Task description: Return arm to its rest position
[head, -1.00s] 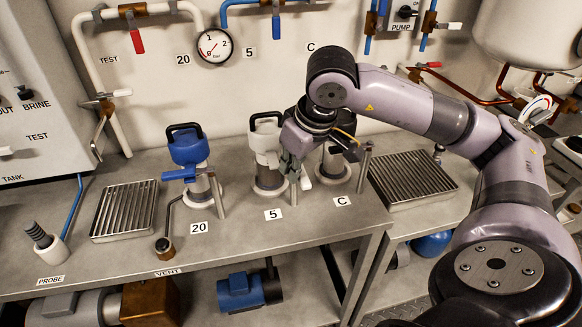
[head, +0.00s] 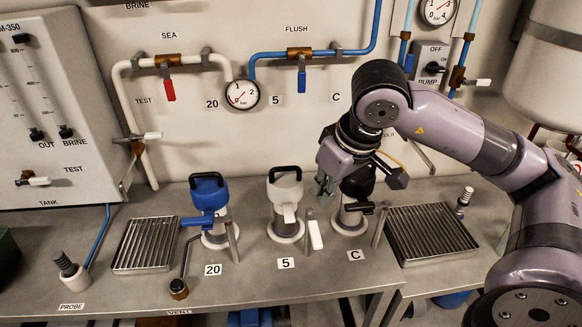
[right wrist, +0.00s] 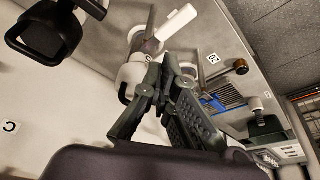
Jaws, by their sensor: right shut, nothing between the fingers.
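My right gripper (head: 324,186) is shut and empty in the head view. It hangs above the bench, between the white-topped filter housing (head: 285,190) at label 5 and the black-topped housing (head: 357,185) at label C, partly covering the black one. In the right wrist view my gripper's dark fingers (right wrist: 158,72) are together, and the white housing (right wrist: 132,78) lies behind them. Depth between them is hard to tell. My right arm reaches in from the right, bent at the elbow. My left gripper is not in view.
A blue-topped housing (head: 208,195) stands at label 20. Metal drain grates (head: 147,245) and (head: 430,232) lie at both sides. A probe holder (head: 72,275) is at left. Wall pipes, valves and a gauge (head: 242,94) are behind. The front bench strip is mostly clear.

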